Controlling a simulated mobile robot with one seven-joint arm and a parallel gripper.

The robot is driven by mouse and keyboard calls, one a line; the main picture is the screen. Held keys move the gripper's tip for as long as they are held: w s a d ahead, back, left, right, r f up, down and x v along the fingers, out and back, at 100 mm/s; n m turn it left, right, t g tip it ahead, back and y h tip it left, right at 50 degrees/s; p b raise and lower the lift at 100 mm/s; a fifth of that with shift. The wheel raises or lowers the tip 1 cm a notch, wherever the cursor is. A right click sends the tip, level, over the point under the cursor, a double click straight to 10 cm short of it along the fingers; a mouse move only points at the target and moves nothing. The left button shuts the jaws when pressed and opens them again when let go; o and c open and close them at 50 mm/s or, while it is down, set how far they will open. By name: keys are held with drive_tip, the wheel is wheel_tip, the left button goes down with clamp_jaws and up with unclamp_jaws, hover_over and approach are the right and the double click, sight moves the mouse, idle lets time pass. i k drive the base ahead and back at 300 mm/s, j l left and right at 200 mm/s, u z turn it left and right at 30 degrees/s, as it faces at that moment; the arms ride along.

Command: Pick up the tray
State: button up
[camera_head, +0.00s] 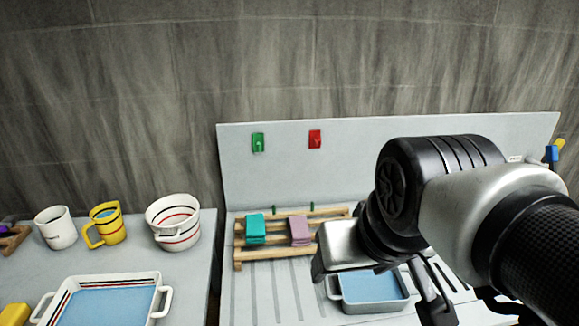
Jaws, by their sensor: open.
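A white tray (160,301) with two side handles, dark and red stripes inside its wall and a blue bottom sits at the lower left, cut off by the bottom edge. A smaller grey tray-like basin (345,306) with a blue inside sits at the right, partly hidden behind my arm.
A white mug (56,228), a yellow jug (106,225) and a white striped bowl (172,222) stand behind the white tray. A wooden rack (275,252) holds a teal block (255,229) and a purple block (299,230). A grey backboard (270,175) rises behind. A gap separates the two counters.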

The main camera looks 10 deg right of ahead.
sight(361, 291)
drive_tip(key=k+z, duration=0.25)
drive_tip(key=z, duration=0.25)
drive_tip(key=k+z, duration=0.2)
drive_tip(key=z, duration=0.3)
